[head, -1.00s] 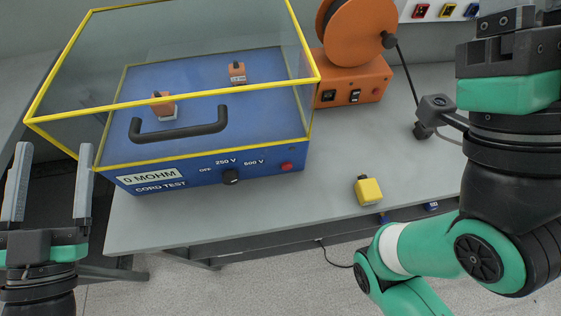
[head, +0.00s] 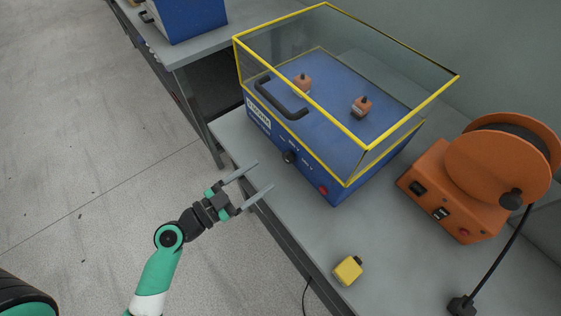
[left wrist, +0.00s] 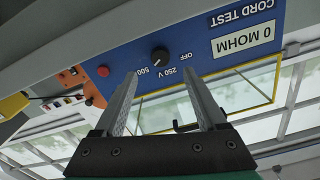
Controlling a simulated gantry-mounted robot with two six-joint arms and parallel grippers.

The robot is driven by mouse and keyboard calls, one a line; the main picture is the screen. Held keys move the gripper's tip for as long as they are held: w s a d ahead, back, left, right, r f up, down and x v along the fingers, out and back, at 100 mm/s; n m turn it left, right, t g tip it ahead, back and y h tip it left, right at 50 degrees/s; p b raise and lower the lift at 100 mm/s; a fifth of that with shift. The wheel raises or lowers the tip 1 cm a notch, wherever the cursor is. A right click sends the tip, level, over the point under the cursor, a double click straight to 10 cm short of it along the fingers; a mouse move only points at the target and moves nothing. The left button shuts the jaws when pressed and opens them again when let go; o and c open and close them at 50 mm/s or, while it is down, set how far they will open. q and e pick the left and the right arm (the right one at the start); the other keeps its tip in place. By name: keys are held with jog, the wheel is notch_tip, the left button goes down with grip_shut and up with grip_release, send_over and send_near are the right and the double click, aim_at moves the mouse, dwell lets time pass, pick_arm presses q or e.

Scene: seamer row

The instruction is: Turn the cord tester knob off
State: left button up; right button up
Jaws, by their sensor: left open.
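The cord tester is a blue box (head: 335,194) with a clear, yellow-edged lid, standing on the grey bench. Its black knob (head: 290,157) sits on the front panel, left of a red button (head: 323,190). In the left wrist view the panel appears upside down, with the knob (left wrist: 160,54) near the OFF, 250 V and 500 V labels. I cannot tell which label its pointer faces. My left gripper (head: 264,176) is open and empty in front of the panel, apart from the knob. Its fingers (left wrist: 160,76) straddle the knob's place in the wrist picture. My right gripper is out of view.
An orange cord reel (head: 460,190) stands right of the tester. A yellow block (head: 347,270) lies near the bench's front edge. Two orange blocks sit under the closed lid, which has a black handle (head: 281,99). Another blue box (head: 190,15) stands on the bench further left.

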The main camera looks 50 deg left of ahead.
aim_at(285, 159)
pick_arm(q)
jog(key=w, duration=0.7)
jog(key=shift+d+p, duration=0.2)
jog(key=shift+p, duration=0.2)
grip_shut()
